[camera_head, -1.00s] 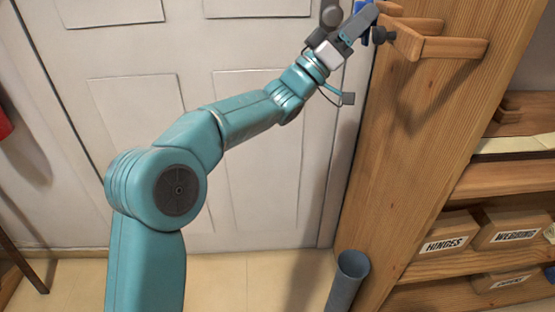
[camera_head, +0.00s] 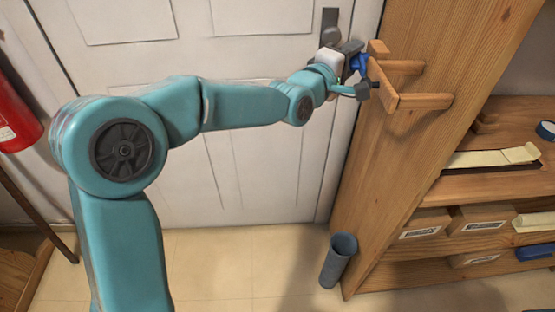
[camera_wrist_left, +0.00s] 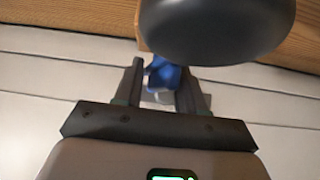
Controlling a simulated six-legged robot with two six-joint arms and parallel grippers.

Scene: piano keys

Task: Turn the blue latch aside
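The blue latch (camera_head: 360,63) is at the edge of the wooden upright, beside the door. In the left wrist view the blue latch (camera_wrist_left: 165,75) lies between the two dark fingers of my left gripper (camera_wrist_left: 162,72). A small gap shows on its left side; its right side is close to the other finger, and I cannot tell if they touch. In the head view my left gripper (camera_head: 359,52) is at the latch and partly hides it. The fingers are apart. My right gripper is not in view.
Wooden pegs (camera_head: 425,102) stick out from the upright (camera_head: 385,165). A large dark rounded object (camera_wrist_left: 215,30) fills the wrist view's top. Below stand a grey bin (camera_head: 338,262) and shelves with boxes (camera_head: 424,223).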

